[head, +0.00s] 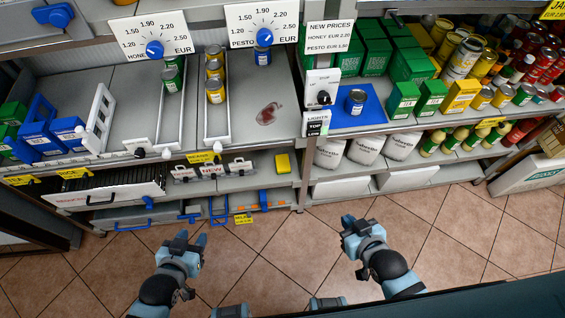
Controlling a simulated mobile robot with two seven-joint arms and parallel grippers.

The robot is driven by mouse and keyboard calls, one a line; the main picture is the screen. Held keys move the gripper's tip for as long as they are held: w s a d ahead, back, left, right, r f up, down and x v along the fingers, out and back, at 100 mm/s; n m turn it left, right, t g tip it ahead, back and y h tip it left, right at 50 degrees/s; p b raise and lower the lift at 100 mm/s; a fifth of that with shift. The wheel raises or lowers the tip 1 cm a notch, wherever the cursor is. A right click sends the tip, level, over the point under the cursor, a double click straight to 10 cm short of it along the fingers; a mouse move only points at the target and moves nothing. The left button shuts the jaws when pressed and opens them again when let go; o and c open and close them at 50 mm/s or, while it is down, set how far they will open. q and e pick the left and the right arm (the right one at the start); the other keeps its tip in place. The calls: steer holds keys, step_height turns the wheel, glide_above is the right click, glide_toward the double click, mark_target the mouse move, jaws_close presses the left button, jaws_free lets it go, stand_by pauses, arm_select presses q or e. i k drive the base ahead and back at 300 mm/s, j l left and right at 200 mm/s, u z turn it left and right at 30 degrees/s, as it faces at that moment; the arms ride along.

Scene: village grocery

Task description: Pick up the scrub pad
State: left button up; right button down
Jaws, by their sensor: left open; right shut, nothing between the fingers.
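A small yellow block, which looks like the scrub pad (283,163), lies on the lower shelf (262,182) near its right end, in the head view. It is under the upper shelf board and its front is uncovered. My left gripper (188,241) is open and empty over the floor, in front of and left of the pad. My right gripper (350,226) is shut and empty over the floor, in front of and right of the pad. Both grippers are well apart from the shelf.
A reddish stain (268,113) marks the upper shelf near cans in white-edged lanes (216,124). A blue mat (358,112) with a can is to the right. White signs (240,165) stand left of the pad. Blue-handled drawers (262,200) are below. The tiled floor (290,250) is clear.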

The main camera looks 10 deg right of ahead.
mark_target(282, 164)
steer(key=i+j, duration=0.1)
steer(key=j, duration=0.3)
steer(key=j+z, duration=0.1)
steer(key=j, duration=0.3)
steer(key=i+j+z, duration=0.1)
steer(key=j, duration=0.3)
steer(key=i+j, duration=0.1)
steer(key=i, duration=0.45)
